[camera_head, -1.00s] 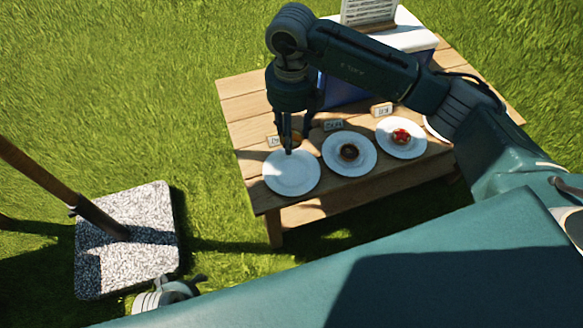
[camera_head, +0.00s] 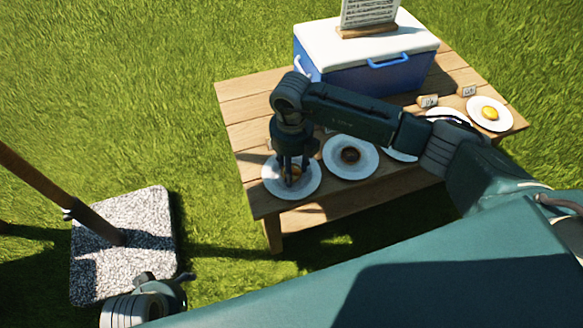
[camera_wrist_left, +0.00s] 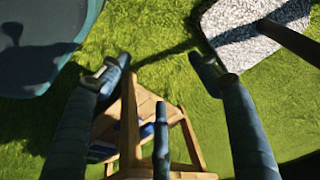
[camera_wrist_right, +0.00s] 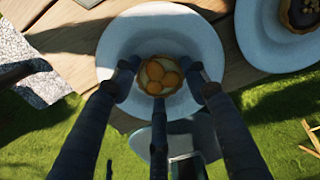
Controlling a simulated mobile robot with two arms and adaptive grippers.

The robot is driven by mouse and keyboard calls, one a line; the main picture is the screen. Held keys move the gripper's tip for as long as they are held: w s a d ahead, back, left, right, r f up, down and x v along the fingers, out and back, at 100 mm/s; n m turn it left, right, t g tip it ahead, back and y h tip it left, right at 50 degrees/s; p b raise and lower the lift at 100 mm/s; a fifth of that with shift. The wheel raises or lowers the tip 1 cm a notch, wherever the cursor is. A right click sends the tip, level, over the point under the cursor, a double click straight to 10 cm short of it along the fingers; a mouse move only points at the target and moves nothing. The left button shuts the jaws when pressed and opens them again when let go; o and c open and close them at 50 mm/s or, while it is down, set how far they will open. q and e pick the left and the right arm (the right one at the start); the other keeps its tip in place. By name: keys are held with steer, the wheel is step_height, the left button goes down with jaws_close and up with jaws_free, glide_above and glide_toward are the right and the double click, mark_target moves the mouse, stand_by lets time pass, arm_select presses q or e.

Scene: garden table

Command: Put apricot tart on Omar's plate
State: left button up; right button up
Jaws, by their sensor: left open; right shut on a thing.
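In the head view the right gripper (camera_head: 291,182) points down over the leftmost white plate (camera_head: 276,190) and is shut on the tart (camera_head: 296,171). The plate (camera_wrist_right: 115,40) shows under the tart in the right wrist view. I cannot tell whether the tart touches it. Names on the cards cannot be read. My left gripper (camera_wrist_left: 160,75) is open and empty, away from the table; in the head view it shows at the lower left (camera_head: 172,284).
A plate with a chocolate tart (camera_head: 351,155) stands beside, then a partly hidden plate (camera_head: 400,154). A plate with a yellow tart (camera_head: 489,112) is far right. A blue-white cooler (camera_head: 365,60) stands behind on the wooden table (camera_head: 245,107). A speckled parasol base (camera_head: 123,260) is at left.

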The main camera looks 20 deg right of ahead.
steer(key=shift+f, duration=0.1)
arm_select(q)
steer(key=shift+r, duration=0.2)
arm_select(e)
steer(key=o, duration=1.2)
steer(key=shift+c, duration=0.2)
arm_select(q)
steer(key=shift+r, duration=0.1)
step_height(320, 180, down, 7)
steer(key=p, duration=0.2)
arm_select(e)
step_height(320, 180, up, 12)
arm_select(q)
steer(key=shift+s, duration=0.1)
arm_select(e)
steer(key=shift+a, duration=0.1)
